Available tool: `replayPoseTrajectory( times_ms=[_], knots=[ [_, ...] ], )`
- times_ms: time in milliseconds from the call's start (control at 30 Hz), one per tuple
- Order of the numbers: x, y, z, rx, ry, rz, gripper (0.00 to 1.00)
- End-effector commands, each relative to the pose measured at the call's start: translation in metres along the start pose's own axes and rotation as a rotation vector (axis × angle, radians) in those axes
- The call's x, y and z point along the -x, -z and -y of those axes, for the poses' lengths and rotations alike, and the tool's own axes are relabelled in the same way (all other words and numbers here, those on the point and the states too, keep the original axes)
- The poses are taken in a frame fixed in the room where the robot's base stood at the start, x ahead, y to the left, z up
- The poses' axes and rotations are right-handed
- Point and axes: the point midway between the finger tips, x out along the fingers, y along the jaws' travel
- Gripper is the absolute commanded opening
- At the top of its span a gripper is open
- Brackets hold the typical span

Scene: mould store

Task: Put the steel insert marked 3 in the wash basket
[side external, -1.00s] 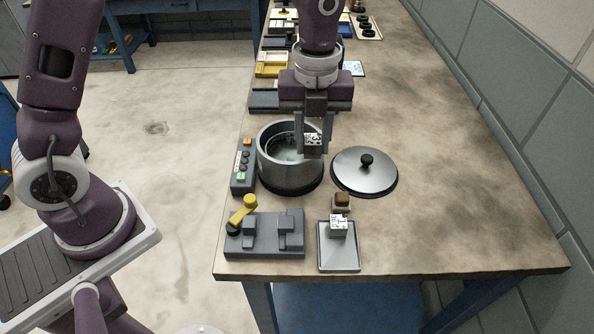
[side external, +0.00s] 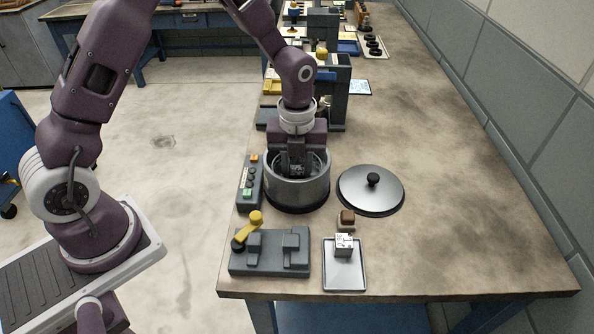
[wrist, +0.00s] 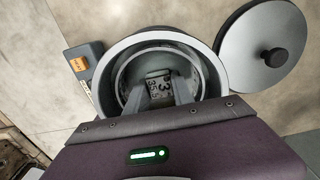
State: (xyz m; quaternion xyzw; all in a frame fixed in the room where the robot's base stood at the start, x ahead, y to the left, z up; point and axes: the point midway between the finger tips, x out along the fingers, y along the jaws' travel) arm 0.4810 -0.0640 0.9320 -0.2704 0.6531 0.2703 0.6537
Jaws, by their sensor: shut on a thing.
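The steel insert marked 3 (wrist: 158,86) is a small block with dark figures on its top face. It is between the fingers of my gripper (wrist: 163,98), which is shut on it. In the side view my gripper (side external: 296,170) reaches down into the round steel pot, and the insert there is small and dark. The wash basket (wrist: 124,72) shows as an inner ring inside the pot (side external: 298,195). The insert is within this ring as seen from above; I cannot tell whether it touches the bottom.
The pot's lid (side external: 371,190) lies on the bench to the right. A button box (side external: 249,182) stands left of the pot. In front are a grey fixture with a yellow lever (side external: 270,258) and a tray (side external: 345,277) holding another marked block (side external: 344,245). The bench's right side is clear.

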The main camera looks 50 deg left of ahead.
Motion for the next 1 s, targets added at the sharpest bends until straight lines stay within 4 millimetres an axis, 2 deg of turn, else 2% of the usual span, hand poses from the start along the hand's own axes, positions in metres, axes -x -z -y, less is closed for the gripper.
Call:
replayPoseTrajectory(
  times_ms=[67,100,200,467,567,667,900,1000],
  knots=[
    [-0.002,0.0,0.0,0.0,0.0,0.0,0.0],
    [-0.003,0.0,0.0,-0.001,0.0,0.0,0.31],
    [-0.002,0.0,0.0,-0.001,0.0,0.0,0.5],
    [-0.002,0.0,0.0,0.0,0.0,0.0,0.51],
    [0.004,0.0,0.0,0.001,0.002,0.001,0.51],
    [0.024,-0.002,0.001,0.002,0.005,0.004,0.51],
    [0.089,-0.001,0.001,0.002,0.005,0.004,0.51],
    [0.107,-0.001,0.001,0.002,0.003,0.002,0.51]
  ],
)
